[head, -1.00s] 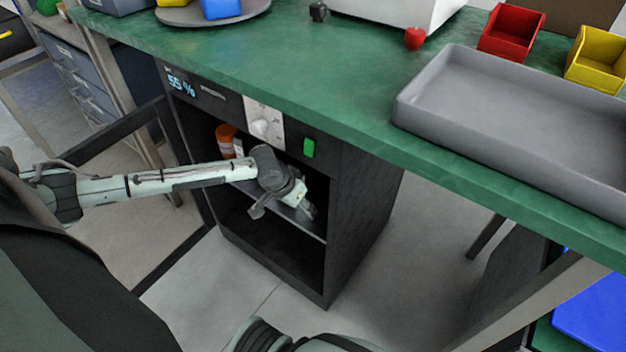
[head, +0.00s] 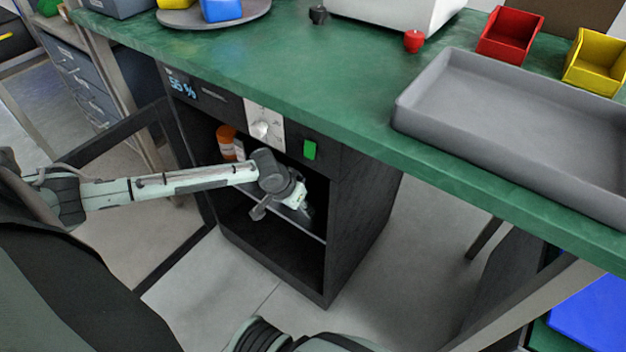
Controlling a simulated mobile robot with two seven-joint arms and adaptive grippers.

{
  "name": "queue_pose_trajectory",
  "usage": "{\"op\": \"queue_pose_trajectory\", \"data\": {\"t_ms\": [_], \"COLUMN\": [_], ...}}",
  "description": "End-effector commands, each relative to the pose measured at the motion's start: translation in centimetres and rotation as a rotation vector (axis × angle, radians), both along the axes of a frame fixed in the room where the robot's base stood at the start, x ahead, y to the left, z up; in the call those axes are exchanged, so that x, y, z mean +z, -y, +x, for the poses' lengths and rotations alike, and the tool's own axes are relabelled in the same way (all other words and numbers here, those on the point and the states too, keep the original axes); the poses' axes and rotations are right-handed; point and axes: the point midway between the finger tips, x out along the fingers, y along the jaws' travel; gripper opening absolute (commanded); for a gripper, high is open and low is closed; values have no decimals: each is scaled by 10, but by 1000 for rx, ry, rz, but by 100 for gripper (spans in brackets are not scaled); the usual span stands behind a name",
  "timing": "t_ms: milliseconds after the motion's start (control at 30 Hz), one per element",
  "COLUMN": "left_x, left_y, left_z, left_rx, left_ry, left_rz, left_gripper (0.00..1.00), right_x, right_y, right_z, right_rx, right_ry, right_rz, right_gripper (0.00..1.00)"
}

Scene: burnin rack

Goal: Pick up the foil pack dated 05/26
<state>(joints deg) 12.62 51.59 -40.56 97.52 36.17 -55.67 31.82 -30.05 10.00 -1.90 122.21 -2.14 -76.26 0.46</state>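My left gripper (head: 284,211) is at the open front of the dark cabinet (head: 355,230) under the bench, by its middle shelf. Its fingers look spread apart, with shelf showing between them. I cannot make out a foil pack or any 05/26 date; the gripper and my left arm hide part of the shelf. An orange and white container (head: 228,142) stands inside the cabinet on the shelf, behind my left arm. My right gripper is not in view.
The cabinet door (head: 100,140) stands open at left. A percent readout, a dial (head: 262,128) and a green switch (head: 310,150) are on the cabinet front. On the green bench (head: 290,75) are a grey tray (head: 415,100), a red bin (head: 510,35) and a yellow bin (head: 597,60).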

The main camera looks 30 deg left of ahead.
Motion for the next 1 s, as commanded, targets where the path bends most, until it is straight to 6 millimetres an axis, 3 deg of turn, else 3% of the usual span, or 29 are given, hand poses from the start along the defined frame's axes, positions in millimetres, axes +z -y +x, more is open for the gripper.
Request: {"op": "queue_pose_trajectory", "data": {"t_ms": [33, 233, 567, 733, 867, 1000], "left_x": [-3, -4, -4, -1, 21, 17], "left_y": [-1, -1, -1, -2, -1, -4], "left_z": [-2, -3, -3, -3, -1, -33], "left_rx": [1, 1, 1, 0, 2, -1], "left_ry": [-5, -8, -9, -7, -4, -12], "left_rz": [2, 2, 3, 4, 2, 4], "left_gripper": [24, 0, 0, 0, 0, 0], "right_x": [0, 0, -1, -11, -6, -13], "right_y": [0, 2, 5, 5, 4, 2], "right_z": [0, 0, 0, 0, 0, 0], "right_rx": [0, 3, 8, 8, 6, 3], "right_ry": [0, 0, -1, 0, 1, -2], "right_rz": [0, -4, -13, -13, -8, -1], "right_gripper": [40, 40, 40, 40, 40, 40]}}
